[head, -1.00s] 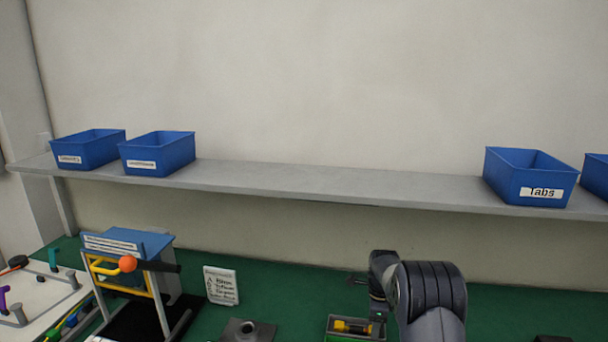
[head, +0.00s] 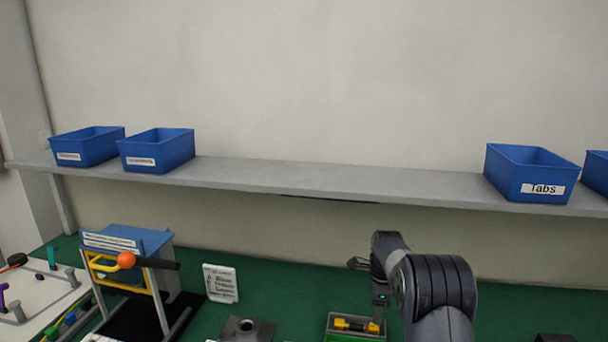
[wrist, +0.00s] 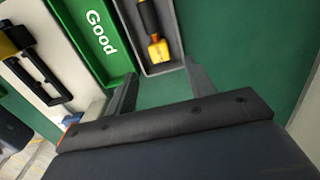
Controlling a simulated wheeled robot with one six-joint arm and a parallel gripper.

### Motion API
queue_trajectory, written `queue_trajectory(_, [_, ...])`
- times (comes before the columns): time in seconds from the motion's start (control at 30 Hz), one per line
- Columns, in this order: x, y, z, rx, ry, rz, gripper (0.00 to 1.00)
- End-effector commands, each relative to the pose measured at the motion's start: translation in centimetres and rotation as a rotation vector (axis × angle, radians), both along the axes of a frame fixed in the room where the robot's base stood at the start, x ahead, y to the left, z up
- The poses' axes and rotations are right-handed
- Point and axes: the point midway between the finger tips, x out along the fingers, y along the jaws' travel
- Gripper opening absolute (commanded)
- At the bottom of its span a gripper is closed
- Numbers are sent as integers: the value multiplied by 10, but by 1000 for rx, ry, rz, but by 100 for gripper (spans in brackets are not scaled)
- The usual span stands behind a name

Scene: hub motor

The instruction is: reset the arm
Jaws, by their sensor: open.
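My gripper (wrist: 160,85) is open in the wrist view, with its two fingers apart and nothing between them. Green bench surface shows past the fingertips. Ahead of it is a grey tray (wrist: 167,65) that holds a yellow and black tool (wrist: 157,45). To its left lies a green tray marked "Good" (wrist: 112,62). In the head view my arm rises at the lower right, and the tool (head: 356,325) lies in its tray just left of the arm. The gripper's fingers are too small to make out clearly there.
A shelf (head: 330,180) carries blue bins, one labelled "Tabs" (head: 530,173). On the green bench stand a blue and yellow press-like fixture (head: 130,255) with an orange knob, a white card (head: 220,283) and a grey block (head: 247,329). The bench behind the arm is clear.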

Motion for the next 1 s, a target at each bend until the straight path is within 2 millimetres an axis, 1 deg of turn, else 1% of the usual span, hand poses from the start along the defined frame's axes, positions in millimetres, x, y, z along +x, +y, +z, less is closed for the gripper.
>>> queue_trajectory(0.03, [-1, 0, -10, 1, 5, 0, 52])
queue_trajectory(0.1, [-1, 1, -24, 1, 5, 0, 52])
queue_trajectory(0.27, [-1, 1, -56, 1, 5, 0, 52])
queue_trajectory(0.3, [1, 1, -40, 0, -3, 0, 52])
queue_trajectory(0.43, [0, 1, -19, 0, -1, 0, 52])
queue_trajectory(0.47, [0, 1, -18, 0, 1, 0, 52])
queue_trajectory(0.6, [1, 1, 8, 0, -2, 0, 52])
queue_trajectory(0.7, [1, 1, 23, 0, -1, 0, 52])
queue_trajectory(0.83, [0, 1, 34, 0, 0, 0, 52])
queue_trajectory(1.0, [0, 1, 37, 0, 0, 0, 52])
